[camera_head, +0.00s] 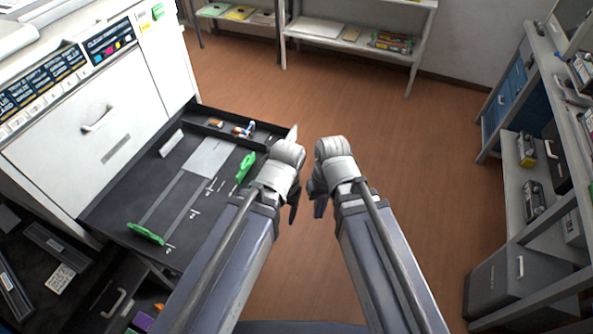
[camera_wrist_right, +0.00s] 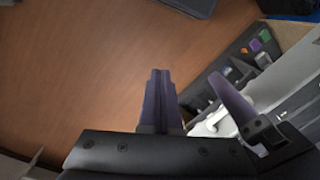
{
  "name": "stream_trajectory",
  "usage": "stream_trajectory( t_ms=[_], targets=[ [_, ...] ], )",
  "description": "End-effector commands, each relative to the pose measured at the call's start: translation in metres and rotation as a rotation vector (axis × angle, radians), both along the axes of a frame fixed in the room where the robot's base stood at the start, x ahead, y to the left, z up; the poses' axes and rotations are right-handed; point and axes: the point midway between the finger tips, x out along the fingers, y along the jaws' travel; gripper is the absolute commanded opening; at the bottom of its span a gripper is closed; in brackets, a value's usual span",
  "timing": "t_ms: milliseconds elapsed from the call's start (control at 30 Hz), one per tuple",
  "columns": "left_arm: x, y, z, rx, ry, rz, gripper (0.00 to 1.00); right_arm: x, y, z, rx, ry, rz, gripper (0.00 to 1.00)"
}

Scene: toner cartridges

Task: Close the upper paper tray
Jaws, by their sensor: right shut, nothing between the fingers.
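The upper paper tray (camera_head: 128,212) is pulled out of the printer (camera_head: 85,130) at the left of the head view. It is black inside, with green paper guides (camera_head: 146,234) and a small compartment of parts along its far edge. My left gripper (camera_head: 293,206) is in front of the tray's outer end; its jaws are mostly hidden by the wrist. My right gripper (camera_head: 319,208) is just right of it, over the floor. The right wrist view shows its purple fingers (camera_wrist_right: 158,88) together and empty.
Below the tray is a dark area with a light handle (camera_head: 114,303) and purple and orange items. A grey shelf unit (camera_head: 520,200) with boxes stands at the right. A low white shelf (camera_head: 350,40) stands at the back. The wooden floor (camera_head: 420,150) between is clear.

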Motion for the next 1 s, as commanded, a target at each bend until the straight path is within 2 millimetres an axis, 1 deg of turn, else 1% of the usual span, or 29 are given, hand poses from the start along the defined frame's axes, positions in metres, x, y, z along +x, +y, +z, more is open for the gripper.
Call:
stream_trajectory(
  t_ms=[33,100,167,200,267,300,367,400,467,500,567,600,700,833,900,1000],
  targets=[
    [0.000,0.000,-0.037,0.000,0.000,0.000,0.66,0.006,0.004,-0.036,0.044,0.008,-0.019,0.00],
    [0.000,0.000,-0.060,0.001,0.000,-0.001,0.66,0.014,0.011,-0.056,0.122,0.019,-0.049,0.00],
    [0.000,0.000,-0.080,0.001,0.000,-0.001,0.66,0.022,0.017,-0.072,0.203,0.029,-0.080,0.00],
    [0.000,0.000,-0.093,0.001,0.000,-0.001,0.66,0.029,0.021,-0.081,0.264,0.034,-0.103,0.00],
    [0.000,0.000,-0.113,0.001,0.000,-0.002,0.66,0.041,0.027,-0.093,0.364,0.041,-0.142,0.00],
    [0.000,0.000,-0.127,0.001,0.000,-0.002,0.66,0.050,0.031,-0.099,0.437,0.045,-0.170,0.00],
    [0.000,0.000,-0.147,0.001,0.000,-0.002,0.66,0.065,0.034,-0.105,0.553,0.044,-0.215,0.00],
    [0.000,0.000,-0.160,0.001,0.000,-0.002,0.66,0.077,0.035,-0.108,0.634,0.042,-0.246,0.00],
    [0.000,0.000,-0.180,0.002,0.000,-0.002,0.66,0.095,0.034,-0.109,0.756,0.038,-0.292,0.00],
    [0.000,0.000,-0.193,0.002,0.000,-0.002,0.66,0.107,0.031,-0.109,0.839,0.030,-0.323,0.00],
    [0.000,0.000,-0.212,0.002,0.000,-0.002,0.66,0.125,0.024,-0.106,0.962,0.015,-0.366,0.00],
    [0.000,0.001,-0.224,0.002,0.000,-0.002,0.66,0.136,0.018,-0.103,1.039,0.006,-0.393,0.00],
    [0.000,0.001,-0.249,0.002,0.000,-0.002,0.66,0.161,-0.002,-0.093,1.213,-0.025,-0.450,0.00],
    [0.000,0.001,-0.270,0.002,0.000,-0.002,0.66,0.182,-0.029,-0.079,1.383,-0.060,-0.501,0.00],
    [0.000,0.001,-0.277,0.002,0.000,-0.002,0.66,0.188,-0.040,-0.072,1.445,-0.075,-0.517,0.00],
    [0.000,0.001,-0.281,0.003,-0.001,-0.002,0.66,0.193,-0.050,-0.065,1.495,-0.087,-0.530,0.00]
  ],
)
